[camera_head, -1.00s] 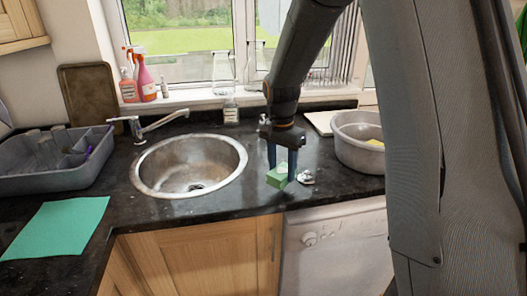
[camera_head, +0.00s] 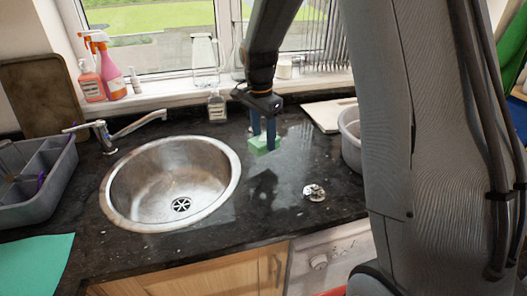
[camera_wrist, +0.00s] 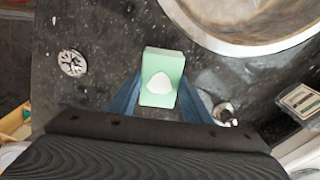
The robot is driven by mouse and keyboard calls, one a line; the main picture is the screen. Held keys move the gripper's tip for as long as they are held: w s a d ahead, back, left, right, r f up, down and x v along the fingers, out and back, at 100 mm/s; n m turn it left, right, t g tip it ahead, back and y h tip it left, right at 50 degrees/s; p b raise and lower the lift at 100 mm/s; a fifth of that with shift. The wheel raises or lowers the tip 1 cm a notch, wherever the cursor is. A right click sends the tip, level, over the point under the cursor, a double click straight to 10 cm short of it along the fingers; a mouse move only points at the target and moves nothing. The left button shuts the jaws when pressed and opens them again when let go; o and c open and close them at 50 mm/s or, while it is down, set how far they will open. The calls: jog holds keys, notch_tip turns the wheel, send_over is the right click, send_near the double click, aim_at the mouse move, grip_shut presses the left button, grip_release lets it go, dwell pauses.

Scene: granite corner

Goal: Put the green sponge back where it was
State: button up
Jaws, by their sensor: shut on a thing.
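The green sponge (camera_head: 264,146) is held between the two blue fingers of my gripper (camera_head: 264,135), to the right of the sink. Its shadow falls on the dark counter below and apart from it, so it appears raised above the counter. In the wrist view the sponge (camera_wrist: 161,78) is a light green block with a white patch on its face, and my gripper's fingers (camera_wrist: 160,98) press on both its sides. The counter spot beneath it is partly hidden by the gripper.
The round metal sink (camera_head: 172,185) lies to the left. A metal drain strainer (camera_head: 314,192) lies on the counter at front right. A small bottle (camera_head: 217,106) stands behind, near the sill. A white board (camera_head: 326,115) and a grey basin (camera_head: 351,136) are at right. The counter between is clear.

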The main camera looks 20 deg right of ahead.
aim_at(262, 140)
jog(key=shift+f+p, duration=0.8)
jog(key=shift+f, duration=2.2)
jog(key=shift+f, duration=0.15)
jog(key=o, duration=1)
jog(key=r+b, duration=0.1)
jog(key=r, duration=0.2)
jog(key=r+b, duration=0.1)
jog(key=r, duration=0.3)
jog(key=r+b, duration=0.1)
jog(key=r, duration=0.3)
jog(key=shift+s+a+b, duration=0.1)
jog(key=shift+a+b, duration=0.25)
jog(key=shift+a, duration=0.05)
jog(key=shift+s+r, duration=0.15)
jog(key=shift+r, duration=0.4)
jog(key=s+f+n, duration=0.2)
jog(key=s+n, duration=0.2)
jog(key=s, duration=0.3)
jog(key=s+f+n, duration=0.3)
jog(key=s+n, duration=0.2)
jog(key=s, duration=0.2)
jog(key=s+f+n+t, duration=0.1)
jog(key=s+f+n, duration=0.2)
jog(key=s, duration=0.4)
jog(key=shift+s+d+f+n+y, duration=0.15)
jog(key=shift+s+d+n+y, duration=0.2)
jog(key=shift+n, duration=0.35)
